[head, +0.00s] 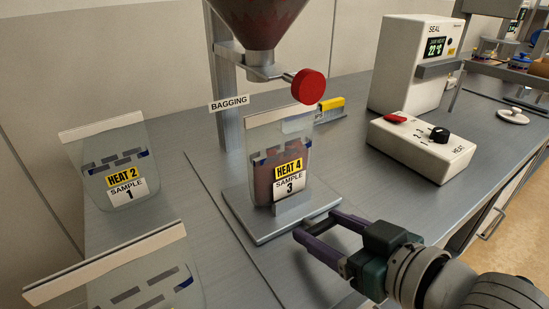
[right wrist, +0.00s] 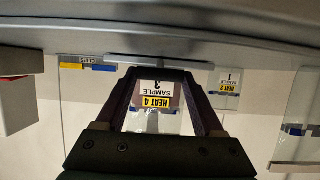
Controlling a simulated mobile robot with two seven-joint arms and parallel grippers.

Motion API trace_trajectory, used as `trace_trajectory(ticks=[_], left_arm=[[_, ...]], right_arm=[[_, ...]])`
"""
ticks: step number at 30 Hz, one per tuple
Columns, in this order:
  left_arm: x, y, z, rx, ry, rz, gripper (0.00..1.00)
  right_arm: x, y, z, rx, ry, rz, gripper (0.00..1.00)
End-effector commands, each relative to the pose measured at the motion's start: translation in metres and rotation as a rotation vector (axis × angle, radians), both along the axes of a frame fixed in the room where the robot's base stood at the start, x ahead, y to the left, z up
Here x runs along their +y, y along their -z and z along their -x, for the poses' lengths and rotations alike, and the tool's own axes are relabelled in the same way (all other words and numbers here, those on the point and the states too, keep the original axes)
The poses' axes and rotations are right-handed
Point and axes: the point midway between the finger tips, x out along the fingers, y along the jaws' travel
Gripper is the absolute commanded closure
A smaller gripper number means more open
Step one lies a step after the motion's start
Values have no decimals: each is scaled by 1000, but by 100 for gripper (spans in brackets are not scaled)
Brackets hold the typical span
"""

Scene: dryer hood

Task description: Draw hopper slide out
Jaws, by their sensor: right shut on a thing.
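The hopper (head: 262,22) is a dark red cone on a grey post. A metal slide (head: 264,71) with a round red knob (head: 308,87) sits under it. Below stands a clear bag (head: 262,180) labelled HEAT 4, SAMPLE 3, with dark red contents, on a grey bag stand (head: 241,218). My right gripper (head: 316,224) is low at the stand's front edge, well below the knob. Its fingers are spaced apart and shut on what seems to be the stand; the contact is hard to see. The right wrist view shows the bag label (right wrist: 156,95) upside down between the fingers. My left gripper is not in view.
Bag HEAT 2, SAMPLE 1 (head: 112,165) stands at the left, with another bag (head: 140,285) nearer. A HEAT control box (head: 420,150) and a SEAL unit (head: 412,65) stand at the right. A yellow clip holder (head: 331,104) is behind the bag.

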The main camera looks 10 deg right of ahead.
Motion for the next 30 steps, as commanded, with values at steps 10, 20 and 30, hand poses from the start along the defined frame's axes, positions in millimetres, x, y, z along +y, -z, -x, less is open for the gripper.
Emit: trace_trajectory(ticks=[10, 20, 30], left_arm=[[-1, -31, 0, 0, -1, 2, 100], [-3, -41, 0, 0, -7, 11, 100], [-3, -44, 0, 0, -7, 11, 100]], right_arm=[[-21, -3, 59, 4, 1, 0, 100], [-35, -1, 95, 1, 0, -1, 100], [-38, -1, 105, -1, 0, 0, 100]])
